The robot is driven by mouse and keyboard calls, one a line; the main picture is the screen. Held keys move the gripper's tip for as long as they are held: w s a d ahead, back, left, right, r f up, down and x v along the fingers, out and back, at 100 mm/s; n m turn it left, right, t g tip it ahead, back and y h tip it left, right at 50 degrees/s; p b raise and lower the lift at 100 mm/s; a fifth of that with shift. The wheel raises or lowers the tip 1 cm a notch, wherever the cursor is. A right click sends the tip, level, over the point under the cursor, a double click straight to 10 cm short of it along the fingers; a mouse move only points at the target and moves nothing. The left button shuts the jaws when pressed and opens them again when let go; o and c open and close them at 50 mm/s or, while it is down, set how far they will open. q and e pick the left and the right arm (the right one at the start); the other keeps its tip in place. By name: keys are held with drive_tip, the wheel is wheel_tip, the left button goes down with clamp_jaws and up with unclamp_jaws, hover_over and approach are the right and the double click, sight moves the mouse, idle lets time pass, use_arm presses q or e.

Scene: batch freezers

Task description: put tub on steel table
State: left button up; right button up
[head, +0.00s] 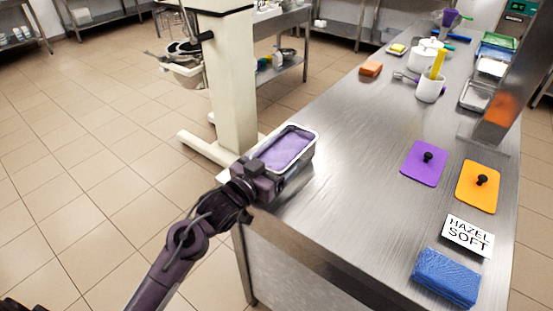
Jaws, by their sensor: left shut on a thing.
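A rectangular steel tub (300,150) filled with a smooth purple mass is at the left edge of the steel table (345,150). My left gripper (268,182) is shut on the tub's near left end, and the arm reaches in from the bottom. The tub looks upright. It overlaps the table's edge in the picture, and I cannot tell whether its base touches the tabletop. My right gripper is not in view.
A white cup (430,90) and orange sponge (371,68) stand farther back. The table's middle is clear. A mixer (230,80) stands left.

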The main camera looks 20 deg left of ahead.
use_arm(q)
drive_tip(key=o, duration=1.7)
drive_tip(key=shift+s, duration=0.25)
drive_tip(key=b+v, duration=0.1)
drive_tip(key=v, duration=1)
drive_tip(key=shift+s+a+r, duration=0.1)
drive_tip(key=shift+s, duration=0.2)
